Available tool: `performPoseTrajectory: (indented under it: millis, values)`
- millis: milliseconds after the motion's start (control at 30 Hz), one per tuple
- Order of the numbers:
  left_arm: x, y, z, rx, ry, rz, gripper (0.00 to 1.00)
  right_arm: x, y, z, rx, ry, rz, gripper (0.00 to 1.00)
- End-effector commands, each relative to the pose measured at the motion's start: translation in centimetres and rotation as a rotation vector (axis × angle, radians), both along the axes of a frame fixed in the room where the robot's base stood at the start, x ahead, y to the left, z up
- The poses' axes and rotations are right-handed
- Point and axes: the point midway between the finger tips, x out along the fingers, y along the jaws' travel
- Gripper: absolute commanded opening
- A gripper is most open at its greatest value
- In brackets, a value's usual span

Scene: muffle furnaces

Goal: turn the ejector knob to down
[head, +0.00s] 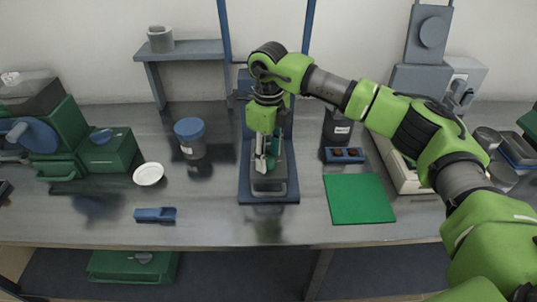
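A machine with a dark blue frame and base (268,198) stands in the middle of the bench, with a grey block (269,184) on its base. My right arm reaches in from the right and bends down in front of this machine. My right gripper (265,163) points down just above the grey block. Its fingers are small and dark here, so I cannot tell whether they are open or shut, or touching anything. I cannot make out the ejector knob; my arm and gripper cover much of the machine. My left gripper is not in view.
A blue-lidded jar (190,138), a white dish (148,174) and a blue object (155,214) lie to the left. Bare bench lies in front.

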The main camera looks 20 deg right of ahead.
Motion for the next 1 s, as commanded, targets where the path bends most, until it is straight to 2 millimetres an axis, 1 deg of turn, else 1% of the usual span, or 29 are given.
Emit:
performPoseTrajectory:
  millis: [267,367,467,800,900,1000]
  values:
    - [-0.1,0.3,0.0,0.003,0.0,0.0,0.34,-0.1,0.0,-0.1,-0.001,0.002,-0.001,0.41]
    - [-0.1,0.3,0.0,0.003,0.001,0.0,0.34,0.0,0.0,0.4,0.0,0.001,-0.001,0.41]
    - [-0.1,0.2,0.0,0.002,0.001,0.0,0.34,0.0,0.0,1.7,0.0,0.0,-0.001,0.41]
    - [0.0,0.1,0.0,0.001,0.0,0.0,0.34,0.0,0.0,8.8,0.0,-0.001,-0.002,0.41]
    - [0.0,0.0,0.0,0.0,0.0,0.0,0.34,0.0,0.0,10.3,0.001,-0.001,0.0,0.41]
    - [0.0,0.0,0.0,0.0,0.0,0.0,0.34,0.0,0.0,11.3,-0.001,0.001,0.0,0.41]
